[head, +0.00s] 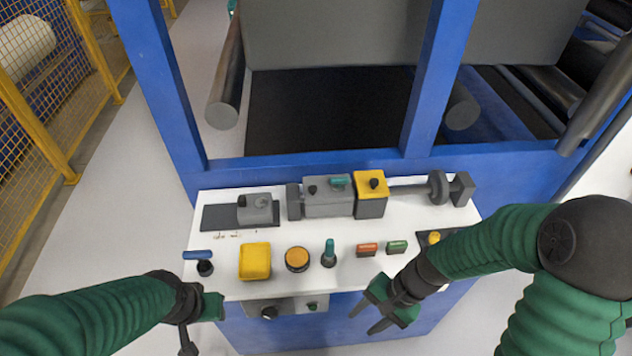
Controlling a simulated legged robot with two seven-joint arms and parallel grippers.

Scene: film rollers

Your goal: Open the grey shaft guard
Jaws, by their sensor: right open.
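The grey shaft guard appears to be the grey box-shaped cover (328,205) at the back middle of the white panel. A dark knob (312,190) and a teal handle (340,181) sit on its top. Its cover looks closed. A yellow-topped block (371,195) stands against its right side, and a shaft (410,189) runs right from there. My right gripper (362,321) is open and empty near the panel's front edge, well short of the guard. My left gripper (196,330) is at the front left corner, apart from the guard; its jaw opening is unclear.
The panel (225,283) carries a blue-handled lever (199,260), yellow box (255,261), orange button (297,258), teal knob (329,252), and red (367,249) and green (397,246) switches. A grey block (256,209) stands back left. Blue posts (160,75) rise behind.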

